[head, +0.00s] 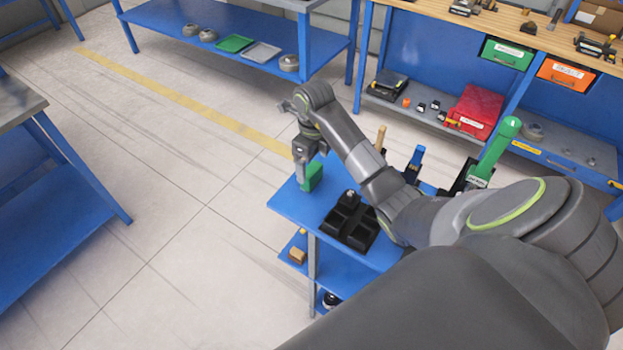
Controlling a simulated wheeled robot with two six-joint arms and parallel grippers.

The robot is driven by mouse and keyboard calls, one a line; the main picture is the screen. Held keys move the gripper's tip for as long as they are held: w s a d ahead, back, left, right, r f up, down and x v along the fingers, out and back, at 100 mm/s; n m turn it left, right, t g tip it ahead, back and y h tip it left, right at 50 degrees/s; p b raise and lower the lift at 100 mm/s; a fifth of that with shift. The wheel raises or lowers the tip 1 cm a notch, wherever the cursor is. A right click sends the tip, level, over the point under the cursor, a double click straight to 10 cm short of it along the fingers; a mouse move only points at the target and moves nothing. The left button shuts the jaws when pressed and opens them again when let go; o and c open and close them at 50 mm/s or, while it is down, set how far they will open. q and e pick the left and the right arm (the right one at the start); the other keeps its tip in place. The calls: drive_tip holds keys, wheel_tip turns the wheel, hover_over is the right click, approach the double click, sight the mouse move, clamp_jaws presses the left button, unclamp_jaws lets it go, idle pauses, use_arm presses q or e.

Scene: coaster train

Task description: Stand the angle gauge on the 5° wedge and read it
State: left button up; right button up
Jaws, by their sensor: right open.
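My right gripper (304,178) points down over the near-left end of the blue cart top (290,204). It is open, with a grey finger beside a small green block (315,176). I cannot tell if they touch, or whether this block is the angle gauge or the 5° wedge. A black compartment tray (349,222) stands on the cart, to the right of the gripper, with a small grey piece at its far edge. My arm hides part of the cart top. My left gripper is not in view.
Tools with wooden, blue and green handles (500,145) stand at the cart's far right side. A workbench (480,28) with bins and a red box (475,112) is behind. A blue table (50,180) stands left. The floor between is clear.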

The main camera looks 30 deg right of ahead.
sight(312, 169)
drive_tip(key=shift+w+a+f+b, duration=0.1)
drive_tip(key=shift+f+b, duration=0.8)
drive_tip(key=shift+w+a+f+b, duration=0.1)
drive_tip(key=shift+f+b, duration=0.75)
drive_tip(key=shift+f, duration=0.85)
drive_tip(key=shift+c, duration=0.6)
drive_tip(key=shift+r, duration=0.1)
drive_tip(key=c, duration=1)
drive_tip(key=shift+d+r, duration=0.1)
drive_tip(key=shift+r, duration=0.35)
wheel_tip(312, 169, up, 9)
drive_tip(key=p, duration=0.8)
drive_tip(key=shift+p, duration=0.3)
